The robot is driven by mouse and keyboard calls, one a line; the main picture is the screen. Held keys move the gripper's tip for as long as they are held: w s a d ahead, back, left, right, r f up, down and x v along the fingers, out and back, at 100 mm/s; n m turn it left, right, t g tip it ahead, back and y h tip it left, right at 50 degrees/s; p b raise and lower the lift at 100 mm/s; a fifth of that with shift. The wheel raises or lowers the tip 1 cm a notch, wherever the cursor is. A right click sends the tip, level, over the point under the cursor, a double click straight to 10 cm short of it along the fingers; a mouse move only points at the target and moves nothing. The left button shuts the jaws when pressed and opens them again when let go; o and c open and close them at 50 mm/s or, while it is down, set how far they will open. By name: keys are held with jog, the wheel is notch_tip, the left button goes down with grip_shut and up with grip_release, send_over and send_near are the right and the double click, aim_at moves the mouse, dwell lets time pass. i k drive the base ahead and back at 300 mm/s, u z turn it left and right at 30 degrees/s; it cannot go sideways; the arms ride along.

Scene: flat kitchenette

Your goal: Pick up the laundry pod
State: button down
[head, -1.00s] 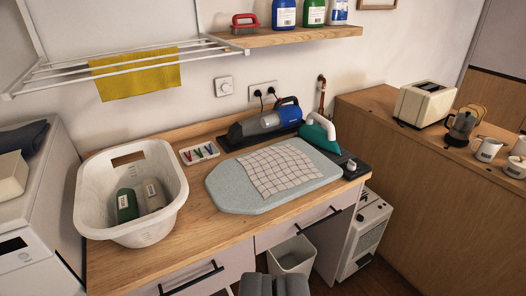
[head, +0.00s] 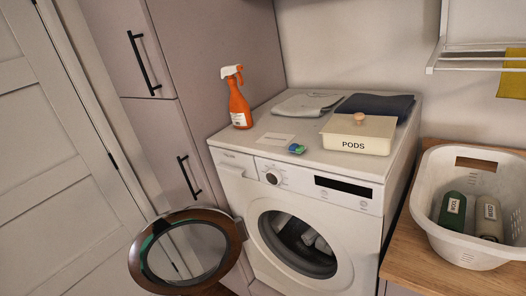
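The laundry pod (head: 296,149) is a small blue and green packet. It lies on the white top of the washing machine (head: 230,160), near the front edge and left of the cream box marked PODS (head: 357,136). The box has its lid on, with a round wooden knob. Nothing covers the pod. My gripper does not show in the current view, so its opening and its distance from the pod cannot be seen.
An orange spray bottle (head: 239,104), a flat white card (head: 276,139) and folded cloths (head: 374,105) are also on the machine. Its round door (head: 148,277) hangs open at the front left. A white basket (head: 436,218) with two bottles stands on the right counter.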

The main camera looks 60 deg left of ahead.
aim_at(294, 148)
jog(key=u, duration=1.25)
